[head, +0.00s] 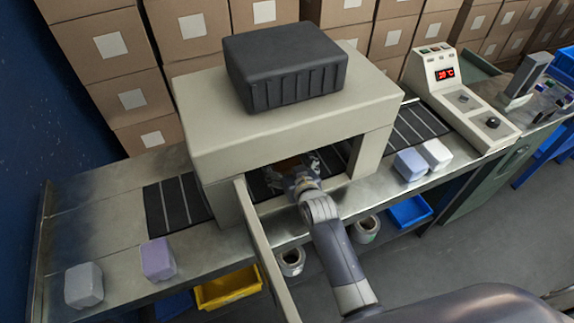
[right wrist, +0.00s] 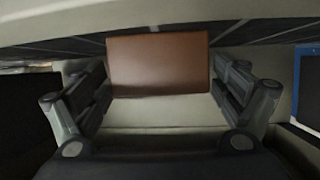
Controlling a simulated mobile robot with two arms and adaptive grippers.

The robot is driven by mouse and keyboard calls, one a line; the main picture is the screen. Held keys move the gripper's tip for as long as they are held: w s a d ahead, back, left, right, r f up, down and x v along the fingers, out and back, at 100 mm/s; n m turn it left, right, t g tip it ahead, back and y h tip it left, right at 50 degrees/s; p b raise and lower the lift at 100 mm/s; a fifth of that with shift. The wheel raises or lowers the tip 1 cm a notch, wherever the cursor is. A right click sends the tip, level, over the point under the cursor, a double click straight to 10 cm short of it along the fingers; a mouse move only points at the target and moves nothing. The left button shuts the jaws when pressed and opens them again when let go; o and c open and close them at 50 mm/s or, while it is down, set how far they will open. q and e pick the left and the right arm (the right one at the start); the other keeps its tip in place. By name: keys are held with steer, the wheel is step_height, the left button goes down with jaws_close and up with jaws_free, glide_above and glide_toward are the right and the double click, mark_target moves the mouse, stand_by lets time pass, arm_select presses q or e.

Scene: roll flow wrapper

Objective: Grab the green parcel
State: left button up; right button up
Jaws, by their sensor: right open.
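No green parcel shows in either view. My right gripper (head: 291,172) reaches into the front opening of the beige wrapping machine (head: 270,135). An orange-brown block (right wrist: 158,64) sits between its spread fingers in the right wrist view, apparently on the dark belt. The gripper is open, with a finger on each side of the block; whether they touch it I cannot tell. In the head view the block is mostly hidden by the gripper and the machine. My left gripper is not in view.
A dark box (head: 285,68) lies on the machine's top. A beige panel (head: 265,250) stands out at the opening's left. Grey (head: 84,285) and purple (head: 158,259) parcels lie left; blue (head: 411,164) and white (head: 435,153) ones lie right. A control box (head: 455,100) stands beyond.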

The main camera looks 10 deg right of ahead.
steer(key=shift+w+f, duration=0.3)
steer(key=shift+w, duration=0.25)
steer(key=c, duration=1.3)
steer(key=shift+r, duration=0.1)
steer(key=shift+r, duration=0.1)
